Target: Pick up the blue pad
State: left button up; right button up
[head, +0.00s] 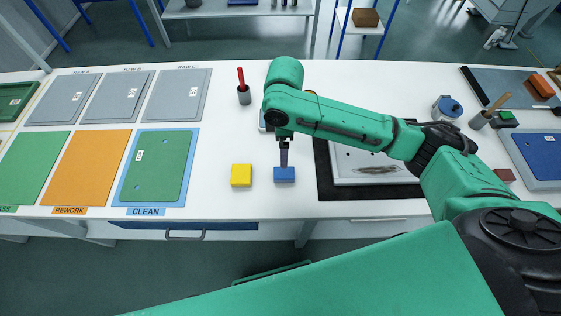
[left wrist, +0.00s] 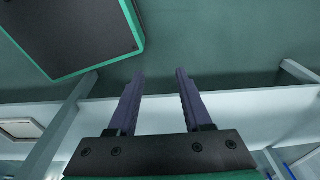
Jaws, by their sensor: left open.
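The blue pad (head: 284,176) is a small block lying on the white table, right of a yellow pad (head: 241,175). My right gripper (head: 284,163) points down directly over the blue pad, its tips at or just above the pad's far top edge. The fingers overlap from this side, so their gap and any contact are hidden. My left gripper (left wrist: 160,75) is open and empty in the left wrist view, with floor and a pale table-like edge beyond its fingers. The blue pad is not visible there.
A grey panel in a black-framed fixture (head: 324,181) lies to the right under my right arm. The green panel on the blue CLEAN mat (head: 122,190) lies left. Table around the yellow pad is clear.

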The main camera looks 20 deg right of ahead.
send_over(284, 172)
jog(key=s, duration=0.1)
notch_tip(284, 172, down, 5)
jog(key=shift+s+f+p, duration=0.1)
jog(key=shift+s+p, duration=0.05)
jog(key=shift+p, duration=0.3)
jog(key=f, duration=0.3)
jog(key=w+f+p, duration=0.1)
jog(key=f, duration=0.2)
jog(key=shift+w, duration=0.2)
jog(key=shift+s+f, duration=0.15)
jog(key=c, duration=0.5)
pick_arm(q)
jog(key=s, duration=0.1)
jog(key=s+r, duration=0.1)
jog(key=s, duration=0.1)
jog(key=s+r, duration=0.1)
jog(key=shift+s+r, duration=0.15)
jog(key=shift+s, duration=0.05)
pick_arm(e)
jog(key=c, duration=0.9)
